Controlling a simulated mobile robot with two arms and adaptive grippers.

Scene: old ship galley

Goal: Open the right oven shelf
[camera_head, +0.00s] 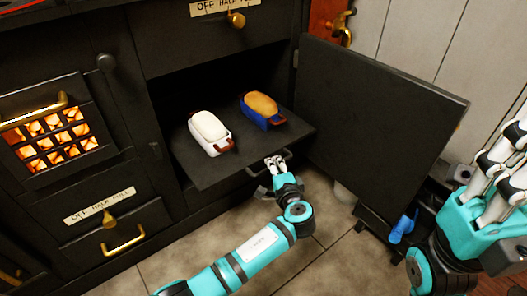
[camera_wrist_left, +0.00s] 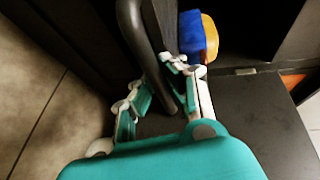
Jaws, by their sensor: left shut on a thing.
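The right oven's door (camera_head: 365,110) stands wide open to the right. Its dark shelf (camera_head: 205,175) is partly slid out of the oven opening. A white loaf dish (camera_head: 210,132) and a blue dish with a golden loaf (camera_head: 262,108) sit on it. My left gripper (camera_head: 276,163) is at the shelf's front edge, shut on the dark shelf handle (camera_head: 255,172). In the left wrist view the curved handle (camera_wrist_left: 165,50) passes between the fingers (camera_wrist_left: 165,90). My right gripper (camera_head: 500,150) is at the right edge, partly cut off, away from the shelf.
The left stove part has a glowing grate (camera_head: 55,140) with brass handles. A brass knob (camera_head: 236,19) is above the oven opening. A blue object (camera_head: 402,228) is at the lower right. Tiled floor (camera_head: 320,255) lies below the shelf.

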